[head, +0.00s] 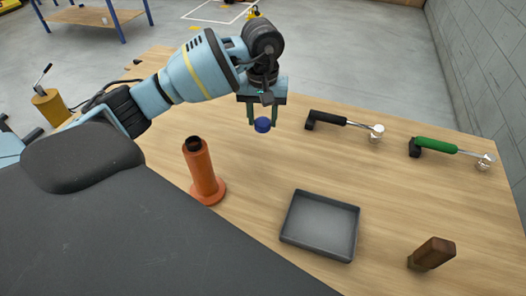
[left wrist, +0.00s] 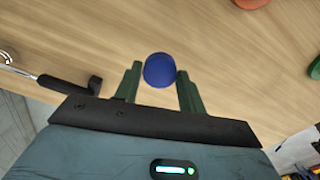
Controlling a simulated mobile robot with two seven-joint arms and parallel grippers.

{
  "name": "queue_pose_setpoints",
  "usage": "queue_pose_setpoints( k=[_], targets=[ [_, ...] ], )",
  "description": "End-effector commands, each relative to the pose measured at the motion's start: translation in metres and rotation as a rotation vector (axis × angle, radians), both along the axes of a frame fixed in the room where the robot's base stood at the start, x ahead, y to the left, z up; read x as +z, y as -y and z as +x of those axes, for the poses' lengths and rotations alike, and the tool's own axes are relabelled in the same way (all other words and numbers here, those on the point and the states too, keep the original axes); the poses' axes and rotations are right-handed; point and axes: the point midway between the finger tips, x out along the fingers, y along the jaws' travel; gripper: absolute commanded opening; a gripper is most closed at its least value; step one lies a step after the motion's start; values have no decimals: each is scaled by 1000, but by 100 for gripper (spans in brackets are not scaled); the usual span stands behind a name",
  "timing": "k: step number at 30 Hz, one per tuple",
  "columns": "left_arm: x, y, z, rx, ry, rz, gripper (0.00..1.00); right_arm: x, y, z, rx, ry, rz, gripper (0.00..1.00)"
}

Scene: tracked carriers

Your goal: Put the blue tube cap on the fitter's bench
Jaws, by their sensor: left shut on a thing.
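The blue tube cap (head: 262,125) is held between the fingers of my left gripper (head: 264,116), above the wooden bench (head: 240,165). In the left wrist view the cap (left wrist: 160,70) sits between the two green fingertips of my left gripper (left wrist: 160,88), with the wood surface behind it. I take this wooden top to be the fitter's bench, but no label shows. The gap between cap and bench is hard to judge. My right gripper is not in view.
An orange tube on a round base (head: 203,172) stands left of a grey tray (head: 320,226). A black-handled tool (head: 343,124), a green-handled tool (head: 450,148) and a brown wooden block (head: 432,253) are on the right. Bare wood lies between them.

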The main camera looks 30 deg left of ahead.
Motion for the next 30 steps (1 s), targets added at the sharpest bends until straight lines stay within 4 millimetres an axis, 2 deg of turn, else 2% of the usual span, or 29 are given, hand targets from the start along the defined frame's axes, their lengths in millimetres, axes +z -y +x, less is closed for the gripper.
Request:
queue_pose_setpoints(
  k=[9, 20, 27, 30],
  targets=[
    [-50, 1, -1, -1, -3, -1, 18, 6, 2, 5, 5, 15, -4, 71],
    [-65, 1, 0, -2, -1, 0, 18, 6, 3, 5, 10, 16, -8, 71],
    [-94, 1, -1, -2, -3, -1, 18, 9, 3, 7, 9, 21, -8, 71],
    [-97, 1, 0, -2, 1, 0, 18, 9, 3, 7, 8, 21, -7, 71]
  ],
)
